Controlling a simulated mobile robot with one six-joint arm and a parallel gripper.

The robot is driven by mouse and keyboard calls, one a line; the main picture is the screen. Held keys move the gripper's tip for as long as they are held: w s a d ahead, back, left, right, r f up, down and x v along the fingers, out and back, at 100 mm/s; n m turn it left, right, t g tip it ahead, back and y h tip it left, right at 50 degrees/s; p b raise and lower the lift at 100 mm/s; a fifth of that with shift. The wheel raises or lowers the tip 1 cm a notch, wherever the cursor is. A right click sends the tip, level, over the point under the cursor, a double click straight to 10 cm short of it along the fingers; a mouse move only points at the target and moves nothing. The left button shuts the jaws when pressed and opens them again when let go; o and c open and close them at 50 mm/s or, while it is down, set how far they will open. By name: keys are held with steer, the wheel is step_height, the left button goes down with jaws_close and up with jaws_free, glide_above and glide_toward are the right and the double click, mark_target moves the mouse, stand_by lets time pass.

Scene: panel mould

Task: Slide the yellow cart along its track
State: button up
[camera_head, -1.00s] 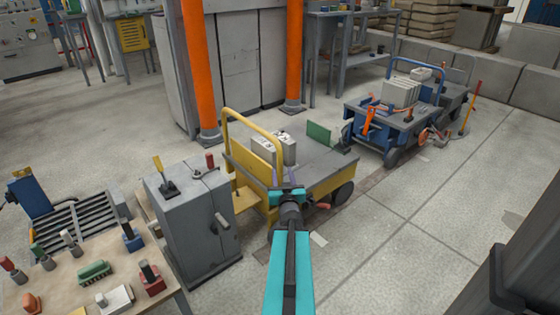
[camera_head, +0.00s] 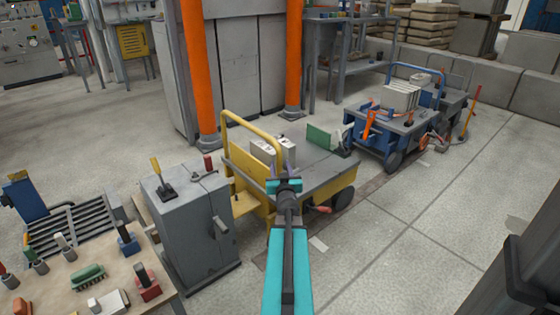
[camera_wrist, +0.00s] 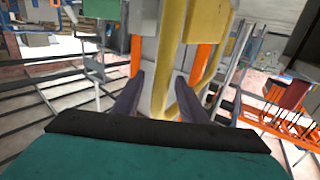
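The yellow cart (camera_head: 321,182) stands on a dark track strip (camera_head: 374,187) in the floor. It has a grey deck, a yellow end panel and a yellow tube handle (camera_head: 254,126). Pale blocks (camera_head: 262,153) and a green plate (camera_head: 318,136) are on its deck. In the head view my gripper (camera_head: 282,172) overlaps the cart's near side by the deck and end panel; I cannot tell whether it touches. In the wrist view its two dark fingers (camera_wrist: 158,84) are apart.
A blue cart (camera_head: 378,127) stands further along to the right. A grey lever cabinet (camera_head: 200,225) is left of my arm, beside a table (camera_head: 60,283) with several hand tools. Orange posts (camera_head: 199,75) rise behind the cart. The floor at right is open.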

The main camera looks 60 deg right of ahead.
steer(key=shift+b+x, duration=0.5)
steer(key=shift+x, duration=2.1)
jaws_close()
steer(key=shift+s+d+p, duration=0.25)
steer(key=shift+p, duration=0.05)
